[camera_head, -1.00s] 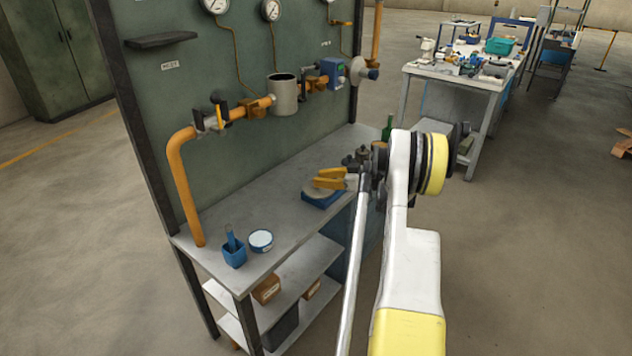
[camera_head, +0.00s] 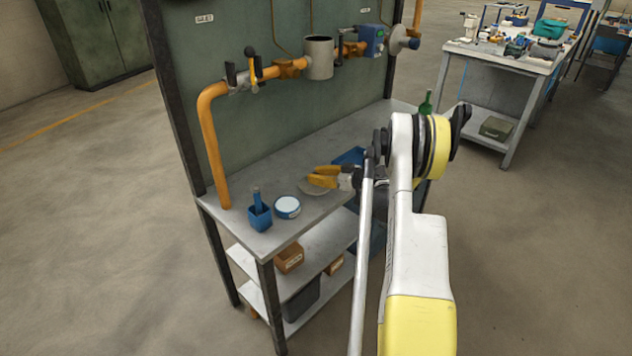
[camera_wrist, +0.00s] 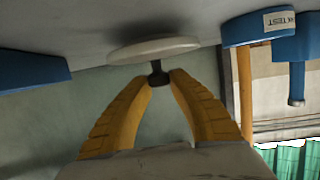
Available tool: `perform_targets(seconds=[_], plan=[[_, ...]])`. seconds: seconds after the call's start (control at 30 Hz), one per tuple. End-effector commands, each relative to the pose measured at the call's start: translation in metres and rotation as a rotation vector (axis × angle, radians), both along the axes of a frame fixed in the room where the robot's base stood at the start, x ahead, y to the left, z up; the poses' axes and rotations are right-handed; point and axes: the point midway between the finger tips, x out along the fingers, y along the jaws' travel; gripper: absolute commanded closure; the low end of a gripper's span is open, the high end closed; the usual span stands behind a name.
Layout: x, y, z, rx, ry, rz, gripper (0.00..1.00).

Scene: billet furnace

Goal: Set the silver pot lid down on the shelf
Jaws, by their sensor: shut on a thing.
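The silver pot lid (camera_head: 312,189) is a pale, flat disc with a dark knob. My gripper (camera_head: 322,176) has orange fingers and is shut on this knob. In the wrist view, the lid (camera_wrist: 152,49) shows beyond the fingertips (camera_wrist: 158,78), close to the grey bench surface; whether it touches is not clear. In the head view, the lid appears over the bench top, between the round tin and a blue tray, partly hidden by my fingers. Two grey shelf boards (camera_head: 305,247) run below the bench top.
A blue-rimmed tin (camera_head: 288,207) and a blue cup with a blue handle (camera_head: 260,216) stand on the bench top (camera_head: 240,188) at left. A blue tray (camera_head: 350,156) lies behind the gripper. Boxes (camera_head: 289,259) occupy the shelves. Orange pipework (camera_head: 210,140) rises behind.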

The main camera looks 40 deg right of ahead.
Motion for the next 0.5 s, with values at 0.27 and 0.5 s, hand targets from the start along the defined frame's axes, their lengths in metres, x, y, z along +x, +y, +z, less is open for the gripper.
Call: perform_targets(seconds=[0.27,0.5], plan=[[-0.0001,-0.0002,-0.0082,0.000,0.000,0.000,1.00],[-0.0003,-0.0003,-0.0084,0.000,0.000,0.000,0.58]])
